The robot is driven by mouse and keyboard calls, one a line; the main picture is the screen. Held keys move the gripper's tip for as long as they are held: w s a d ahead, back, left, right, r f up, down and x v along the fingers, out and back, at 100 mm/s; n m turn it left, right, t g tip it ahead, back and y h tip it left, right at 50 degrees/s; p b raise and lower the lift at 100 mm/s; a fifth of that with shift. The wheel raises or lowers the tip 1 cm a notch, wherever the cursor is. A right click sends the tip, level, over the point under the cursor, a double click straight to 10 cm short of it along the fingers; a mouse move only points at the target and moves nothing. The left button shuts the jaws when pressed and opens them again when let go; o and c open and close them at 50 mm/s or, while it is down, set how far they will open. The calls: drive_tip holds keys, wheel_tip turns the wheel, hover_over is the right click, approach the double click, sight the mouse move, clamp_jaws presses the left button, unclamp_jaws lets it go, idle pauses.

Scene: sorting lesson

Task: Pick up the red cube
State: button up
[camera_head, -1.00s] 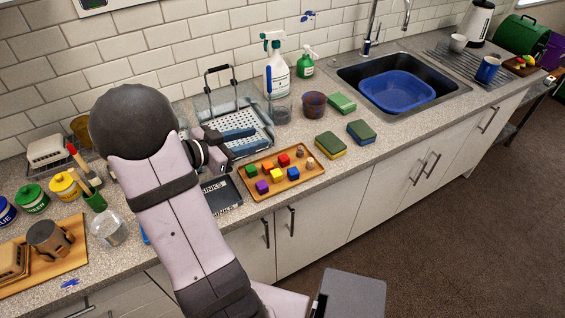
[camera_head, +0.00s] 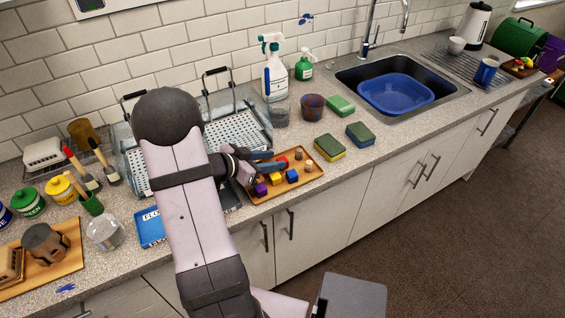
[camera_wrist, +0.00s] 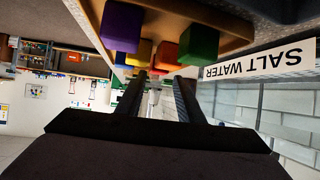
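The red cube (camera_head: 284,159) is on the wooden tray (camera_head: 318,171), partly covered by my gripper in the head view. My gripper (camera_head: 277,161) is over the tray's left part, its fingers pointing right. In the wrist view, which is upside down, my gripper (camera_wrist: 160,80) has its fingers apart with nothing held between them. An orange-red cube (camera_wrist: 166,54) shows ahead of the gap; I cannot tell whether the red cube shows behind it. A purple cube (camera_wrist: 122,27), a yellow cube (camera_wrist: 138,52) and a green cube (camera_wrist: 198,44) are around it.
Two sponges (camera_head: 329,147) (camera_head: 360,134) lie to the right. A metal rack tray (camera_head: 232,128) and a brown pot (camera_head: 312,107) are behind.

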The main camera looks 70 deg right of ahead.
sight(282, 159)
drive_tip(key=shift+p+x, duration=0.65)
drive_tip(key=shift+x, duration=1.85)
drive_tip(key=shift+s+a+f, duration=0.1)
drive_tip(key=shift+c, duration=0.7)
drive_tip(key=c, duration=0.7)
